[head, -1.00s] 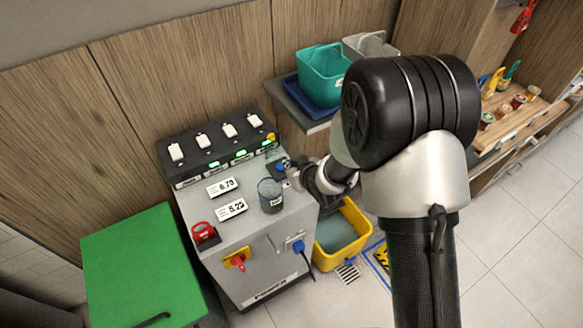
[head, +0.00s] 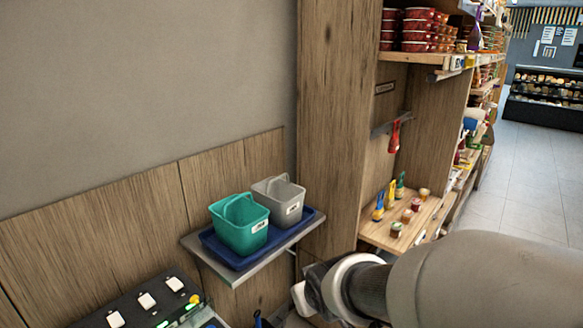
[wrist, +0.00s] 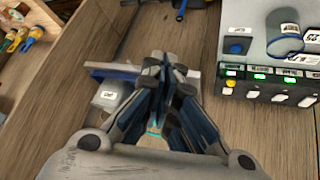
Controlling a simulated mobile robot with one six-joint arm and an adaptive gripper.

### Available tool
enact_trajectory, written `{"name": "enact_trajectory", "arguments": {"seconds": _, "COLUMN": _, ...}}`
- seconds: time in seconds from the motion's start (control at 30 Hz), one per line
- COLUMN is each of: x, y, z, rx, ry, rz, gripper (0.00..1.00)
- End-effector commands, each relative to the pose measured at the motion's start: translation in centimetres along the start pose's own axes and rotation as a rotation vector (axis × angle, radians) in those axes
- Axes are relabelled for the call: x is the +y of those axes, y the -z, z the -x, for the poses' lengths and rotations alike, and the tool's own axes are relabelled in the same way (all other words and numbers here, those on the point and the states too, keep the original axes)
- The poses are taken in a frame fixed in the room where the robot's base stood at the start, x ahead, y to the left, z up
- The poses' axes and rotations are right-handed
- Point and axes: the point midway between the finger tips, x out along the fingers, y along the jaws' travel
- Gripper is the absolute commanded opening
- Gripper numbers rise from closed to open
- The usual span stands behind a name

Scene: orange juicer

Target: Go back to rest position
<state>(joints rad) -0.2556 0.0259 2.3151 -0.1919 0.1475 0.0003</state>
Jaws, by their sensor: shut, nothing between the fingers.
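My gripper (wrist: 165,70) is in the middle of the wrist view, its fingers drawn together with nothing between them. It hangs in the air, with the wall shelf and wood panelling behind it. In the head view my arm reaches in from the lower right, and the fingers cannot be made out there. The control machine (head: 150,303) shows only its top panel with white switches at the bottom left. In the wrist view the machine (wrist: 262,60) stands to the right of the gripper, apart from it, with lit green displays and a clear cup (wrist: 286,36) on top.
A wall shelf holds a blue tray (head: 222,254) with a teal bucket (head: 238,228) and a grey bucket (head: 283,203). A wooden shelf unit (head: 333,120) with jars and bottles stands right of them. Open floor (head: 535,180) lies at the far right.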

Motion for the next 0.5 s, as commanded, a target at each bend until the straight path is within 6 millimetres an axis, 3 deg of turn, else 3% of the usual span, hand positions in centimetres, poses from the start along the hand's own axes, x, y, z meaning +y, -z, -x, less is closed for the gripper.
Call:
{"name": "enact_trajectory", "arguments": {"seconds": 0.03, "x": 1.5, "y": -0.9, "z": 2.7, "rx": -0.015, "ry": -0.026, "rz": -0.043, "gripper": 0.0}}
{"name": "enact_trajectory", "arguments": {"seconds": 0.1, "x": 2.8, "y": -2.9, "z": 6.0, "rx": -0.055, "ry": -0.051, "rz": -0.101, "gripper": 0.0}}
{"name": "enact_trajectory", "arguments": {"seconds": 0.3, "x": 4.1, "y": -9.7, "z": 14.3, "rx": -0.159, "ry": -0.088, "rz": -0.265, "gripper": 0.0}}
{"name": "enact_trajectory", "arguments": {"seconds": 0.5, "x": 2.9, "y": -15.1, "z": 19.1, "rx": -0.231, "ry": -0.088, "rz": -0.374, "gripper": 0.0}}
